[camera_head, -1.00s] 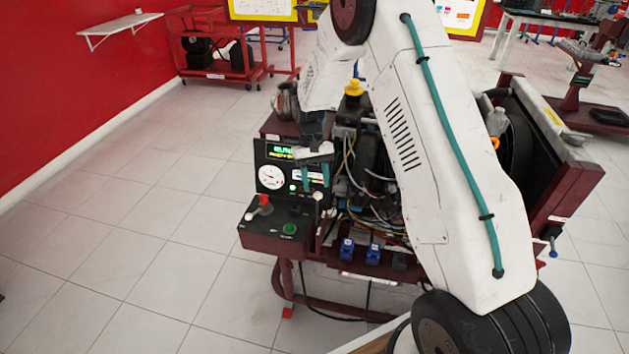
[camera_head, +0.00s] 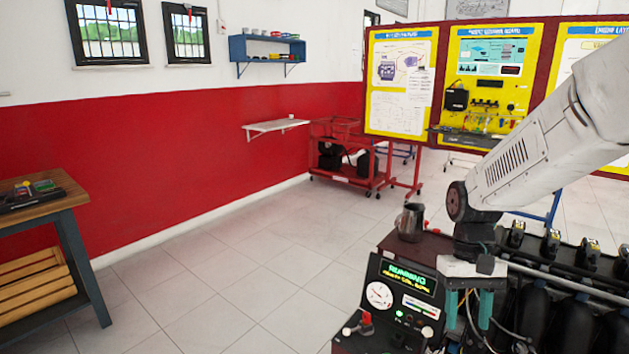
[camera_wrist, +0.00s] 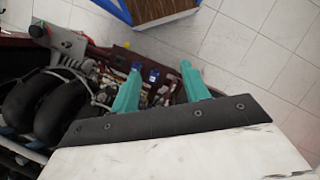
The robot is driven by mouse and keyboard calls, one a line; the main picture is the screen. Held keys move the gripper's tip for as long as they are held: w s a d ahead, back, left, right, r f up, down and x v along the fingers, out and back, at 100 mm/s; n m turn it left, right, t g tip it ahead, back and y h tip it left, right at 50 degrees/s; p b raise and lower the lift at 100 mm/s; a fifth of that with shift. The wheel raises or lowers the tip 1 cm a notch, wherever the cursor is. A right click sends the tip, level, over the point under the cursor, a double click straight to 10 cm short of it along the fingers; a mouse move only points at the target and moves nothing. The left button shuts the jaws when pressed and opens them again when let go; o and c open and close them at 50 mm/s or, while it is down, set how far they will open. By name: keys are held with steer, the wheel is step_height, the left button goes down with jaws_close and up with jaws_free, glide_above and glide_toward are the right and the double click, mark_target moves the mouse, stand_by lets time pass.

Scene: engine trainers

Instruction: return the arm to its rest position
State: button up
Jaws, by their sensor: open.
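My gripper (camera_head: 468,310) has two teal fingers that point down in the head view, just right of the lit control panel (camera_head: 400,297) of the engine trainer. The fingers stand apart with nothing between them. In the wrist view my gripper (camera_wrist: 160,88) is open above the trainer's hoses and small blue parts (camera_wrist: 154,75). My white arm link (camera_head: 540,150) reaches in from the right and bends down at a dark joint. The arm hides part of the engine behind it.
A metal jug (camera_head: 410,222) stands on the trainer's back corner. A red cart (camera_head: 347,160) and yellow poster boards (camera_head: 400,80) stand behind. A workbench (camera_head: 45,215) is at the left. The tiled floor (camera_head: 225,280) between is clear.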

steer(key=s+r+t, duration=0.2)
steer(key=s+r, duration=0.3)
steer(key=s, duration=0.4)
steer(key=s+a+r+t, duration=0.1)
steer(key=s+r+t, duration=0.2)
steer(key=s+r, duration=0.3)
steer(key=s, duration=0.3)
steer(key=shift+s+a+r+n+t, duration=0.15)
steer(key=shift+s+a+n+t, duration=0.15)
steer(key=shift+s, duration=0.05)
stand_by(0.9)
